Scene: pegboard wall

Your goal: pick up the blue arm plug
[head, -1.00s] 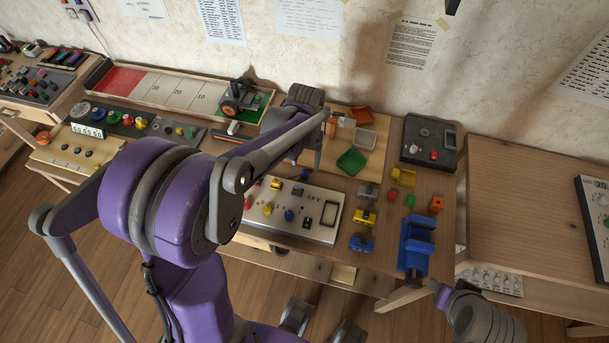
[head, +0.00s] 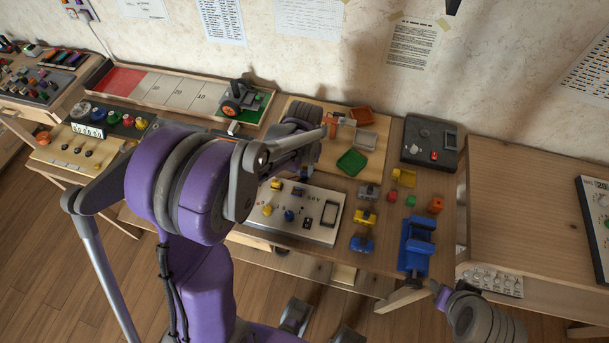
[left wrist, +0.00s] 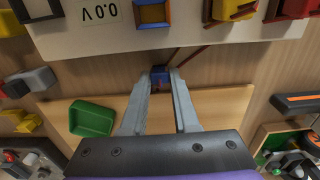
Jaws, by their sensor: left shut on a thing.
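The blue arm plug (left wrist: 159,75) is between the tips of my left gripper (left wrist: 160,88) in the left wrist view. The gripper is shut on it, over the wood between the meter panel (left wrist: 80,30) and the pale board (left wrist: 225,104). I cannot tell whether the plug touches the table. In the head view a small bit of blue (head: 304,174) shows beside my left arm, which covers most of that gripper. My right gripper (head: 439,291) is at the lower right in the head view; its jaws are too unclear to judge.
A green tray (head: 352,161) lies on the board. The right-hand table top (head: 520,210) is mostly clear.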

